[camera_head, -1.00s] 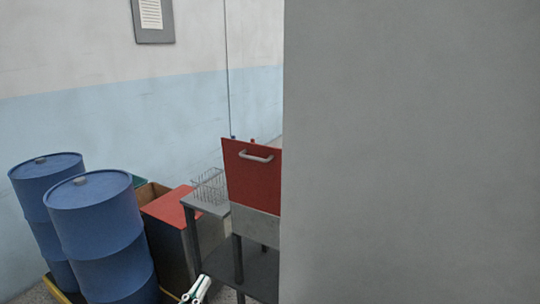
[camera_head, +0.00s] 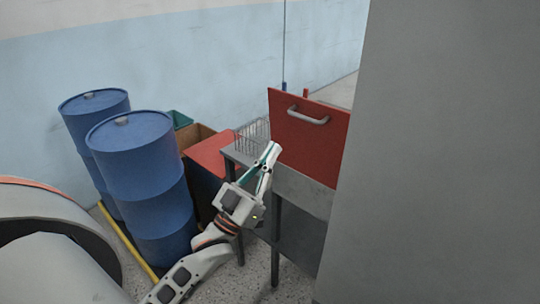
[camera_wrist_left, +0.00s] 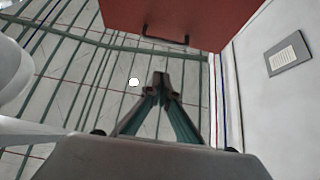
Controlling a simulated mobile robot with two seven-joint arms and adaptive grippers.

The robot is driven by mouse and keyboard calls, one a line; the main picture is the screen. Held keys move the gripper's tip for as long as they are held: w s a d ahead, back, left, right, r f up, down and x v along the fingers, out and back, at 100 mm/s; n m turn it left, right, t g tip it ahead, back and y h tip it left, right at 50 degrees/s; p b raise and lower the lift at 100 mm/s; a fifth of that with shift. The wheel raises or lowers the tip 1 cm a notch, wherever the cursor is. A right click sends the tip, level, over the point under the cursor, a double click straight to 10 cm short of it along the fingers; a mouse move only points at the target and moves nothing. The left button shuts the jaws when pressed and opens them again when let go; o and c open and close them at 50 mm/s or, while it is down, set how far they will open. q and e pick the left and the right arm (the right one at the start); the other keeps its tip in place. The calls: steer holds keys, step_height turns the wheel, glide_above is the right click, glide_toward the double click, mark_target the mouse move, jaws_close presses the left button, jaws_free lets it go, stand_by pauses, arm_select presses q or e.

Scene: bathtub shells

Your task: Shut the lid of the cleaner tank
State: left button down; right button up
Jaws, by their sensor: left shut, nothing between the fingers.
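The cleaner tank's red lid (camera_head: 307,137) stands raised, with a grey handle on its face, above the grey tank (camera_head: 303,190). The grey wall panel hides the tank's right part. My left gripper (camera_head: 275,147) is shut and empty, in front of the tank's left side and left of the lid in the head view. In the left wrist view the shut fingertips (camera_wrist_left: 161,80) point up toward the lid (camera_wrist_left: 180,18), whose dark handle shows at its lower edge; the gripper looks apart from it. My right gripper is not in view.
Two blue drums (camera_head: 145,180) stand at the left by a yellow edge (camera_head: 128,243). A wire basket (camera_head: 252,137) sits on the side shelf, beside a red-topped box (camera_head: 208,155). A large grey panel (camera_head: 440,160) blocks the right side.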

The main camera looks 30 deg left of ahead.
arm_select(q)
steer(key=w+d+r, duration=0.1)
steer(key=w+r, duration=0.2)
steer(key=w, duration=0.5)
steer(key=shift+w+d+r+p, duration=0.15)
steer(key=shift+w+p, duration=0.25)
